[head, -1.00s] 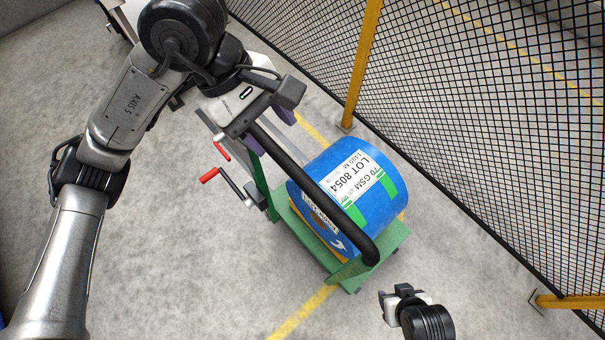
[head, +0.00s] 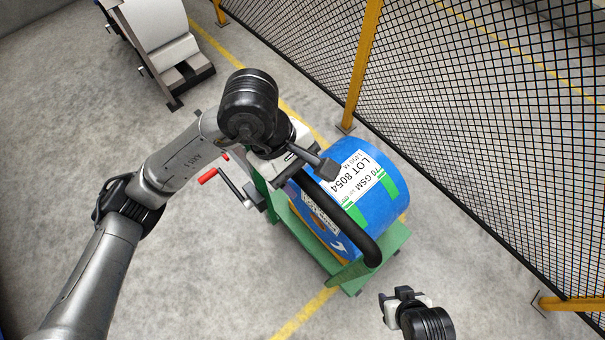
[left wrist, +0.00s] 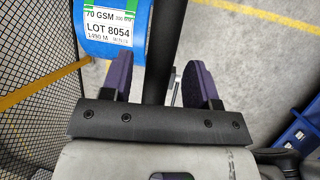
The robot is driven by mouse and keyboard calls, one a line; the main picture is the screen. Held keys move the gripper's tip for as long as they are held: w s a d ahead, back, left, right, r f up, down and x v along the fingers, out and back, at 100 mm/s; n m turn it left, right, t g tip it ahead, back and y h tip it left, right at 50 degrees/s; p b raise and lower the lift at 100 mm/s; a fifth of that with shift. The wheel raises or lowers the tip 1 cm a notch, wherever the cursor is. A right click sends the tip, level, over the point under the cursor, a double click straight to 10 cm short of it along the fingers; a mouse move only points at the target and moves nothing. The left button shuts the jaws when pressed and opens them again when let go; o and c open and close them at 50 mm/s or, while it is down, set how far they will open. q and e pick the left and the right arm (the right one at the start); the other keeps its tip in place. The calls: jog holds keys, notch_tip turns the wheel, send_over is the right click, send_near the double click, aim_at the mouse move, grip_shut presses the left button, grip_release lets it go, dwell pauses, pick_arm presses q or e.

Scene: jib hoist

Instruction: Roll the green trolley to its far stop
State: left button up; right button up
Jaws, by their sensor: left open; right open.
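The green trolley (head: 392,243) stands on the floor in the middle of the head view, carrying a blue roll (head: 372,165) labelled LOT 8054. Its black push bar (head: 345,213) runs along the near side of the roll. My left gripper (head: 291,177) is at the upper-left end of the bar, its fingers mostly hidden there. In the left wrist view its purple fingers are open, with the black bar (left wrist: 155,50) showing between them. I cannot tell how deep the bar sits. My right gripper (head: 392,298) is open and empty, right of the trolley's lower corner.
A red-handled crank (head: 208,176) sticks out left of the trolley. A mesh fence (head: 480,120) with yellow posts (head: 363,65) runs along the right. A machine with a pale roll (head: 160,30) stands at top left. Grey floor lies open at lower left. A yellow line (head: 300,315) passes under the trolley.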

pick_arm(q)
jog(key=shift+d+f, duration=0.2)
jog(key=shift+f, duration=0.3)
grip_shut()
dwell(0.3)
